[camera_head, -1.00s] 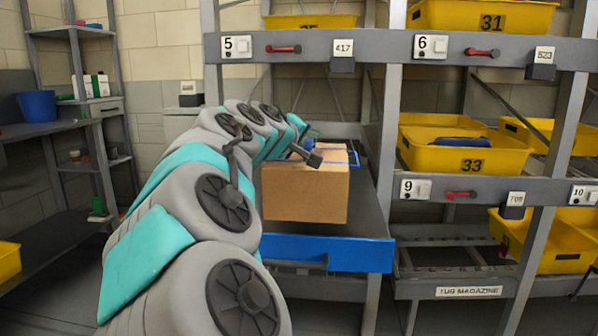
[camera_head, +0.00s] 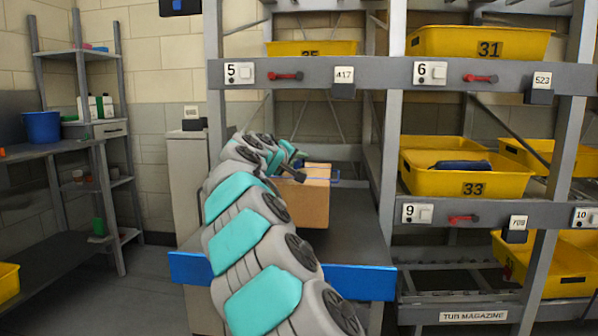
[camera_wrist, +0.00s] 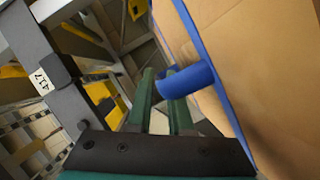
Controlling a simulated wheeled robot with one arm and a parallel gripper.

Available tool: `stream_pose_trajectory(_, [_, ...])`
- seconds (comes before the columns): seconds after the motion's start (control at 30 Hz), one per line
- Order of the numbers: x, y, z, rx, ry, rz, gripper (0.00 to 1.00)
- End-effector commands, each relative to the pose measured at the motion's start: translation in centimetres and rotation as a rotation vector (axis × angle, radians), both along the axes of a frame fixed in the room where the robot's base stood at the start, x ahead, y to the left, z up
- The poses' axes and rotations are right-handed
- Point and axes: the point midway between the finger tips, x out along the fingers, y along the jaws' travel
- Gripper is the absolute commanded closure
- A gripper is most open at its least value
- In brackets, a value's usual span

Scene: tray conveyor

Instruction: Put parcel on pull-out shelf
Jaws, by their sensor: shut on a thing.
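The parcel is a brown cardboard box (camera_head: 308,208) with a blue strap. It is deep over the grey pull-out shelf (camera_head: 345,240), which has a blue front edge (camera_head: 360,282). I cannot tell whether its underside touches the shelf. In the wrist view my gripper (camera_wrist: 163,82) has its green fingers shut on the blue strap handle (camera_wrist: 188,80) at the side of the parcel (camera_wrist: 255,60). In the head view my arm covers the left part of the box and the middle of the blue edge.
Rack posts stand on both sides of the shelf, and a grey beam with label 5 (camera_head: 239,73) runs above it. Yellow tubs, such as tub 33 (camera_head: 470,182), fill the bays to the right. A side bench with a blue bucket (camera_head: 42,127) stands at the left.

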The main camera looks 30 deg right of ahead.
Motion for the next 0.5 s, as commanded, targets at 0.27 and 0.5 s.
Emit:
stream_pose_trajectory(0.27, [0.4,-0.1,-0.3,-0.002,-0.003,0.000,1.00])
stream_pose_trajectory(0.5, [0.3,-0.2,-2.9,-0.005,-0.002,-0.002,1.00])
